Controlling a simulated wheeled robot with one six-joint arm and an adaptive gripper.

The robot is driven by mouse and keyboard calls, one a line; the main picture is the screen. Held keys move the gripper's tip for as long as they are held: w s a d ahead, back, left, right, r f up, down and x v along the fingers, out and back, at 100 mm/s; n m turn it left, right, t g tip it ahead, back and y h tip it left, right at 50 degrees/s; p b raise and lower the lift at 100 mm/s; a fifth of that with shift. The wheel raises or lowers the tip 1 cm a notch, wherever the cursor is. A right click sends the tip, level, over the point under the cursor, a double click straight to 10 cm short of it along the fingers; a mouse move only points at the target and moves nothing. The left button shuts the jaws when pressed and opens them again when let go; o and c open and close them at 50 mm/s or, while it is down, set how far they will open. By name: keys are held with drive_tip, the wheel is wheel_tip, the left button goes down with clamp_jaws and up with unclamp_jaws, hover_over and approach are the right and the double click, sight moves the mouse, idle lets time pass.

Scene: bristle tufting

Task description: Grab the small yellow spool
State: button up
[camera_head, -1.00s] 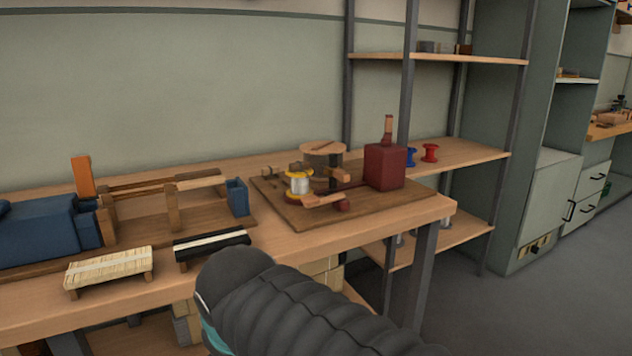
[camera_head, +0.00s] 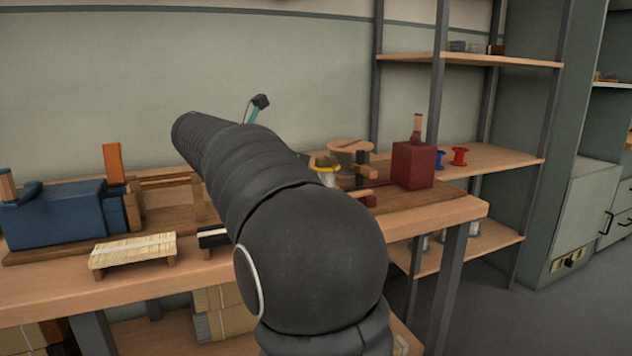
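The small yellow spool (camera_head: 326,164) stands on the wooden board of the machine with the dark red block, near the middle of the view. Its yellow upper rim and a bit of its pale wound body show; my dark arm hides its lower left part. My arm reaches from the bottom centre up and left across the bench. My gripper is not seen; it seems hidden behind the arm. A small teal and black piece rises behind the arm, left of the spool, and I cannot tell which part it is.
A blue machine (camera_head: 62,215) and a bristle brush (camera_head: 133,251) are at left. A blue spool (camera_head: 439,160) and a red spool (camera_head: 459,157) sit on the shelf.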

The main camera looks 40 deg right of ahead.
sight(318, 165)
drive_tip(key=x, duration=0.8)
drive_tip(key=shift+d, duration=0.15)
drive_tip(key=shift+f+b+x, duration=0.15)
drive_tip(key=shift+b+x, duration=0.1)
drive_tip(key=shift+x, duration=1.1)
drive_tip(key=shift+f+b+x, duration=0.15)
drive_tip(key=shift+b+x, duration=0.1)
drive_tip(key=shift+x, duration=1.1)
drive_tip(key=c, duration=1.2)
